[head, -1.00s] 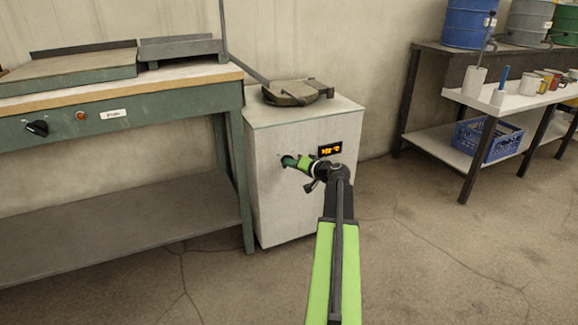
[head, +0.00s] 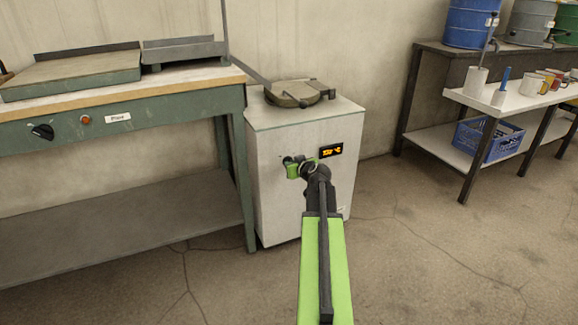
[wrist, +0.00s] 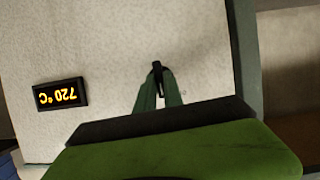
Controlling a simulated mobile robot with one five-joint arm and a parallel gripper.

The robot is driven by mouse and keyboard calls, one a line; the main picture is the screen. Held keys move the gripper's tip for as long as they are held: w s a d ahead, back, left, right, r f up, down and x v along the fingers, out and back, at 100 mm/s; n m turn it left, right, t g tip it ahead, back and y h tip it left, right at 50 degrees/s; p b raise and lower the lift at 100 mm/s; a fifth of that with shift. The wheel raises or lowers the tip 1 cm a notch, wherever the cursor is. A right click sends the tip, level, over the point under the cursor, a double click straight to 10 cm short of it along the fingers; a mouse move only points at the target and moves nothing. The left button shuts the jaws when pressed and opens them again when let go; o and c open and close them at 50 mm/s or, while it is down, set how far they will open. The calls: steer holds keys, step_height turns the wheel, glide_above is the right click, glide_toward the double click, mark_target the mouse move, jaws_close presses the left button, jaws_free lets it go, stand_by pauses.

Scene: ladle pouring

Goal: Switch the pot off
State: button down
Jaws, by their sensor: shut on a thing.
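The pot is a pale, box-shaped cabinet (head: 275,205) with a dark round lid (head: 297,93) on its top. Its front carries a small display (head: 331,150) with lit orange digits. The display (wrist: 61,95) appears upside down in the wrist view and reads 720 °C. My gripper (head: 289,161) is at the cabinet front, left of the display in the head view. In the wrist view, my gripper's green fingers (wrist: 160,84) close on a small dark knob (wrist: 157,66) on the front panel. The fingers hide part of the knob, and its setting cannot be read.
A green workbench (head: 180,116) with a black dial (head: 42,131) and a red button (head: 84,119) stands close at the left. A shelf (head: 500,107) with mugs and a blue crate (head: 487,141) is at the right. The floor between is clear.

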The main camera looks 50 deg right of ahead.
steer(key=shift+w+a+f+n+g+h+b, duration=0.1)
steer(key=shift+a+n+g+h+b, duration=0.1)
steer(key=shift+n+h+b, duration=0.55)
steer(key=shift+w+a+r+n+g+h+b, duration=0.15)
steer(key=shift+n+h, duration=0.3)
steer(key=shift+n, duration=0.75)
steer(key=shift+w+a+f+n+g+h+b, duration=0.1)
steer(key=shift+a+f+n+h+b, duration=0.1)
steer(key=shift+n+h+b, duration=0.6)
steer(key=shift+s+n, duration=0.1)
steer(key=shift+n, duration=0.15)
steer(key=c, duration=1.5)
jaws_free()
steer(key=shift+o, duration=0.2)
steer(key=shift+d, duration=0.1)
steer(key=shift+s, duration=0.15)
